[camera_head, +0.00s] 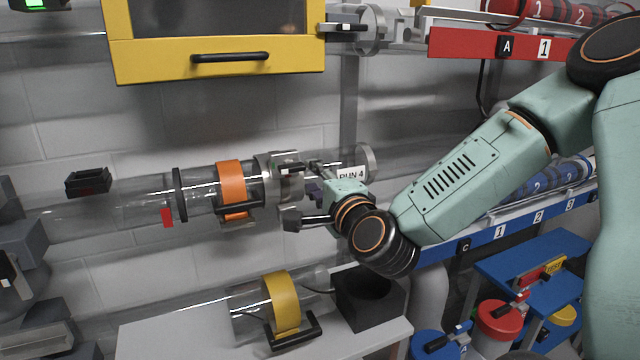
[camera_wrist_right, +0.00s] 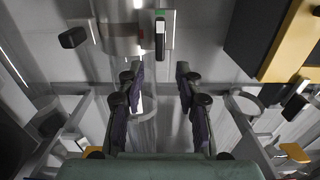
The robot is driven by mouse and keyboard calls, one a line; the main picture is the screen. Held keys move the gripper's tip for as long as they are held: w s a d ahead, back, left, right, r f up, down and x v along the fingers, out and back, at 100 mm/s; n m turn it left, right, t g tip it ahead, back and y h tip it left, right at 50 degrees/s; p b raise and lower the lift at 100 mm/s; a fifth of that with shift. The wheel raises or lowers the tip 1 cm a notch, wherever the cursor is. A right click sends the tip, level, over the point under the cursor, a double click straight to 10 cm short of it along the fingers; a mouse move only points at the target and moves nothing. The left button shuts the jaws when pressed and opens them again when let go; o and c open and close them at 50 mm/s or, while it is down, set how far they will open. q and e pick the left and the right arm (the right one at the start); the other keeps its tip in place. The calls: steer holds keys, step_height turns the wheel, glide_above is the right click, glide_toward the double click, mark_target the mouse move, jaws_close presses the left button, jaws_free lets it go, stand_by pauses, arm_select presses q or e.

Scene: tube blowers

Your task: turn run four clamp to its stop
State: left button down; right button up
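The run four clamp (camera_head: 276,176) is a grey metal collar around the clear horizontal tube, left of the RUN 4 label (camera_head: 352,174). Its short black lever (camera_head: 291,169) sits on the collar's front. In the right wrist view the collar (camera_wrist_right: 118,28) is at the top, with the black lever (camera_wrist_right: 160,38) upright in the picture, near a small green mark and a red mark. My right gripper (camera_head: 306,192) is just right of the clamp. In the wrist view its fingers (camera_wrist_right: 157,72) are apart and empty, below the lever and not visibly touching it. My left gripper is not in view.
An orange band (camera_head: 232,190) with a black handle wraps the tube left of the clamp. A yellow-framed cabinet (camera_head: 220,62) hangs above. Below, a white bench (camera_head: 190,335) bears a yellow-banded tube piece (camera_head: 284,304) and a black block (camera_head: 370,297). Blue stands are at lower right.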

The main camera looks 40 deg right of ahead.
steer(key=shift+v, duration=1.1)
steer(key=shift+s+f, duration=0.1)
